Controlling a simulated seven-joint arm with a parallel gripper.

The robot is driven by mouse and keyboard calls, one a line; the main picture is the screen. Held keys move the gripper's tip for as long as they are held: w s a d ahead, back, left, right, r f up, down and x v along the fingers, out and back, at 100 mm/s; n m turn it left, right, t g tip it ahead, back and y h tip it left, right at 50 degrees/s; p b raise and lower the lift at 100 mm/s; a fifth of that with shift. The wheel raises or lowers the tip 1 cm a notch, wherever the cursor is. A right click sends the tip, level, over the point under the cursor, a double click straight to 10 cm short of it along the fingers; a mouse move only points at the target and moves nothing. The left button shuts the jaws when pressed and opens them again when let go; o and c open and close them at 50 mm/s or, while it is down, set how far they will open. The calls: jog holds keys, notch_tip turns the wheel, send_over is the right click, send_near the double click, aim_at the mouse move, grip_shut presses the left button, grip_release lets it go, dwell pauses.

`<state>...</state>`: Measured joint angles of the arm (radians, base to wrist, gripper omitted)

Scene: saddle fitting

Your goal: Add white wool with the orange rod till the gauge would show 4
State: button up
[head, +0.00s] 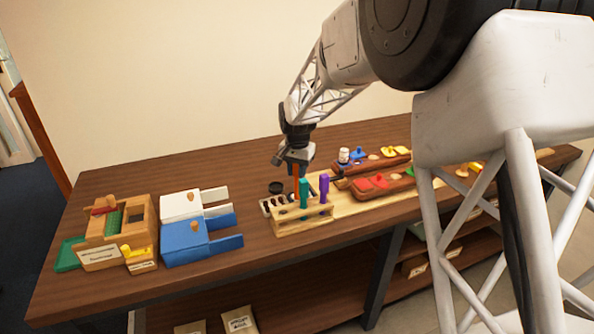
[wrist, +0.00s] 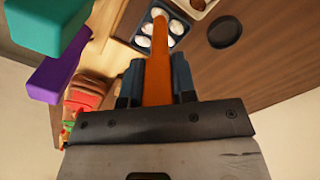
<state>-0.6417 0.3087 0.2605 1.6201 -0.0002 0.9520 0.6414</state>
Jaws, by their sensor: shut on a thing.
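My gripper (head: 296,158) is shut on the orange rod (wrist: 159,65), which points away from the jaws in the wrist view. In the head view the rod (head: 295,172) hangs below my gripper, above or just behind the wooden rack (head: 312,217); its lower end is hidden. White wool balls (wrist: 147,28) sit in a dark compartmented tray beside the rod's far end in the wrist view. A white box (head: 180,207) with a wooden knob stands left of the rack. I cannot make out a gauge reading.
A teal rod (head: 304,192) and a purple rod (head: 324,186) stand in the rack. A black disc (head: 275,187) lies behind it. A blue box (head: 185,243) and a wooden box (head: 122,232) stand left. Red saddle-like pieces (head: 380,185) lie right. Bare table lies behind the boxes.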

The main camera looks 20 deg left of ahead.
jog(key=shift+f, duration=1.15)
dwell(2.2)
jog(key=shift+r, duration=0.1)
jog(key=shift+r, duration=3.55)
jog(key=shift+w, duration=0.1)
